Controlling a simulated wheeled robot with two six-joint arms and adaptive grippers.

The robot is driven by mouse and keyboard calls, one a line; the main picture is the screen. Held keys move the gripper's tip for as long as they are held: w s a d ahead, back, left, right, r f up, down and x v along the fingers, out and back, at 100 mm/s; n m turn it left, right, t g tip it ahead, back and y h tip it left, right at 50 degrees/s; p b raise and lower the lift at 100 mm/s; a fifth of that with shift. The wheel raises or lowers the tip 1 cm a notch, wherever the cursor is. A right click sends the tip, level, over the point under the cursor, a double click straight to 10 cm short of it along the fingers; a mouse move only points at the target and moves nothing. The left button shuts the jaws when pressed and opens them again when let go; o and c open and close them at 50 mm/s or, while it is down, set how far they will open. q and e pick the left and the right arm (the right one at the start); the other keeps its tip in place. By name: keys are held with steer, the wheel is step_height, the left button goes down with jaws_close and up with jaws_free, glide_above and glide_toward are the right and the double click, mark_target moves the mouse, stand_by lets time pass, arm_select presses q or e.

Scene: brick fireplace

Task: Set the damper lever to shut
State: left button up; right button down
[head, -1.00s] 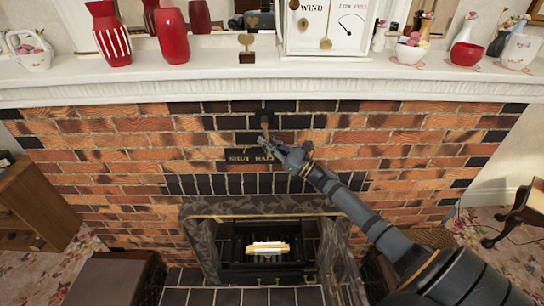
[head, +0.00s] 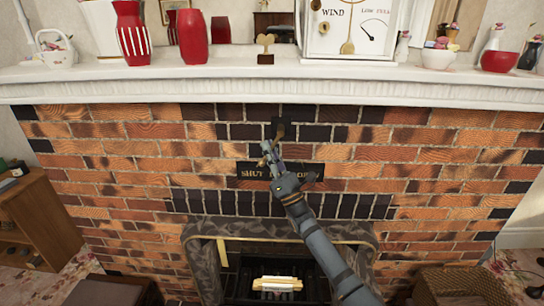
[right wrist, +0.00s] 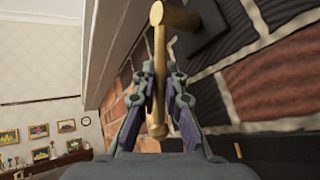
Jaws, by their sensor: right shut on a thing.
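The damper lever (head: 281,131) is a slim brass rod on a dark plate in the brick chimney front, below the mantel. It hangs down from its pivot and leans a little left in the head view. My right gripper (head: 268,153) is shut on its lower part. In the right wrist view the lever (right wrist: 160,60) runs down between the two fingers (right wrist: 158,105). A dark sign (head: 252,172) below reads SHUT on its left; my gripper and arm cover its middle, and its right end is hard to read. My left gripper is not in view.
The white mantel shelf (head: 200,88) juts out above the lever, with red vases (head: 194,38) and a wind dial (head: 350,30) on it. The firebox with its grate (head: 276,284) is below. A wooden cabinet (head: 45,215) stands at the left.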

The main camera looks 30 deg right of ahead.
steer(key=shift+f, duration=0.15)
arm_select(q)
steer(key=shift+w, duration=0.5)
arm_select(e)
steer(key=c, duration=1.4)
jaws_free()
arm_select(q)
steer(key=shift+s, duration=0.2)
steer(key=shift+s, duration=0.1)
arm_select(e)
steer(key=v, duration=1.1)
steer(key=shift+s+f, duration=0.3)
